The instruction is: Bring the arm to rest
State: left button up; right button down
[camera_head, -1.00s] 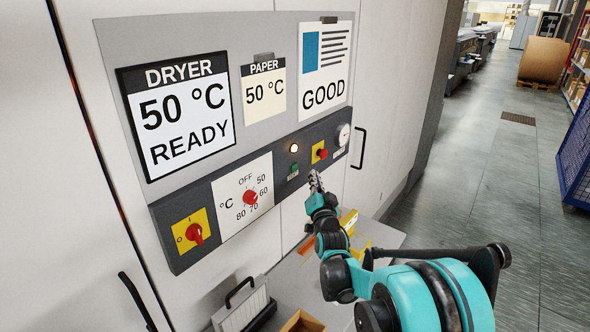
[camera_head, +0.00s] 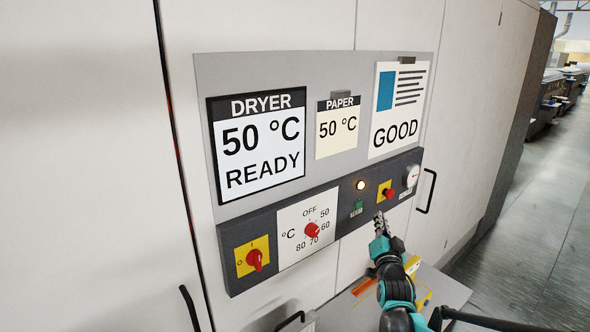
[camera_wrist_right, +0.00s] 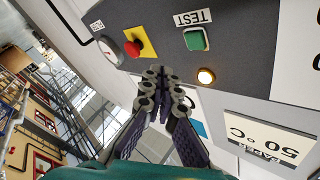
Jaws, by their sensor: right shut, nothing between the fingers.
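My right gripper (camera_head: 380,221) is shut and empty. I cannot tell whether the fingertips touch the panel. My left gripper is not in view.
The panel has a dial (camera_head: 312,230) pointing near 50 to 80 markings and a red switch (camera_head: 255,260). Signs read DRYER 50 °C READY (camera_head: 258,145), PAPER 50 °C (camera_head: 337,127) and GOOD (camera_head: 396,110). A table (camera_head: 445,288) stands below. Open floor (camera_head: 520,220) lies right.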

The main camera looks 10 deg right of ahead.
jog(key=s+a+f+n+g+y, duration=0.2)
jog(key=s+a+f+n+g, duration=0.1)
jog(key=s+a, duration=0.35)
jog(key=s+a+f+n+g+y, duration=0.1)
jog(key=s+a+f+n+g, duration=0.15)
jog(key=s+a, duration=0.4)
jog(key=s+a+f+n+g, duration=0.1)
jog(key=s+f+g, duration=0.1)
jog(key=s, duration=0.5)
jog(key=s+a+f+n+g+y, duration=0.1)
jog(key=s+f+n+g, duration=0.1)
jog(key=s+f, duration=0.3)
jog(key=s+a+f+n+g, duration=0.1)
jog(key=s+a+f+g, duration=0.1)
jog(key=s, duration=0.7)
jog(key=shift+s+f+n+y+b, duration=0.15)
jog(key=shift+f+n+y+b, duration=0.2)
jog(key=shift+f, duration=0.4)
